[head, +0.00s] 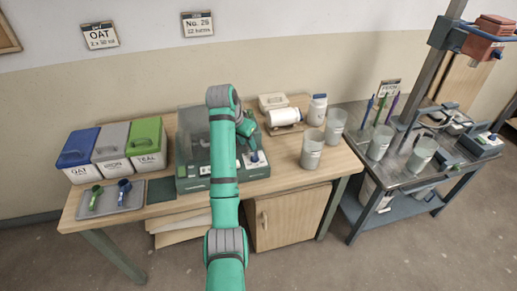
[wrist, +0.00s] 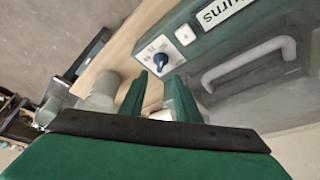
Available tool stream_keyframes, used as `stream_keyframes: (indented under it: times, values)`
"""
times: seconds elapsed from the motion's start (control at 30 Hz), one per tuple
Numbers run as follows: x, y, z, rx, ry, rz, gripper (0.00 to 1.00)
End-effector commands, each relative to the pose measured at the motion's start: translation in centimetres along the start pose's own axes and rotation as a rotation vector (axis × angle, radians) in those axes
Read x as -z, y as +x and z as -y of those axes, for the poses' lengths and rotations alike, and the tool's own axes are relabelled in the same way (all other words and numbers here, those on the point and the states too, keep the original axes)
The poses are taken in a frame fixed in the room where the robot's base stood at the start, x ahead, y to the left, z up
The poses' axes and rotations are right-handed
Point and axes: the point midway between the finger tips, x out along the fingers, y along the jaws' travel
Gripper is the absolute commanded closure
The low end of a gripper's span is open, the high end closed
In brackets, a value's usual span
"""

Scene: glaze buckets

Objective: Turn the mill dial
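The mill (head: 195,184) is a green box with a grey clear lid on the wooden table. Its dial (head: 254,157) is a dark blue knob on a white plate at the front right corner. In the wrist view the dial (wrist: 160,63) sits just past the fingertips, roughly in line with the gap between them. My gripper (wrist: 158,84) is open, with two green fingers apart and nothing seen between them. In the head view my gripper (head: 247,133) is just above and behind the dial, partly hidden by my arm. I cannot tell whether it touches the dial.
Blue, grey and green lidded bins (head: 114,150) and a tray (head: 123,208) with scoops stand left. Clear cups (head: 312,150) and a white jar (head: 317,108) stand right of the mill. The mill's lid handle (wrist: 245,62) is near the fingers. A metal cart (head: 350,118) stands further right.

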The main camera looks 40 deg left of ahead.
Motion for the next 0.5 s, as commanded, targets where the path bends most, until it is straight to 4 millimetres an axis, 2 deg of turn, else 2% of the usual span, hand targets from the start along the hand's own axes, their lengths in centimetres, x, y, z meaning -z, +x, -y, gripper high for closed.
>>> stream_keyframes:
  times: [0.07,0.17,0.27,0.5]
  values:
    - [0.2,-0.7,0.3,-0.003,0.004,0.008,0.70]
    - [0.4,-0.5,0.0,-0.007,0.010,0.012,0.70]
    - [0.5,0.6,-0.3,-0.010,0.014,0.014,0.70]
    - [0.6,4.9,-0.7,-0.012,0.018,0.014,0.70]
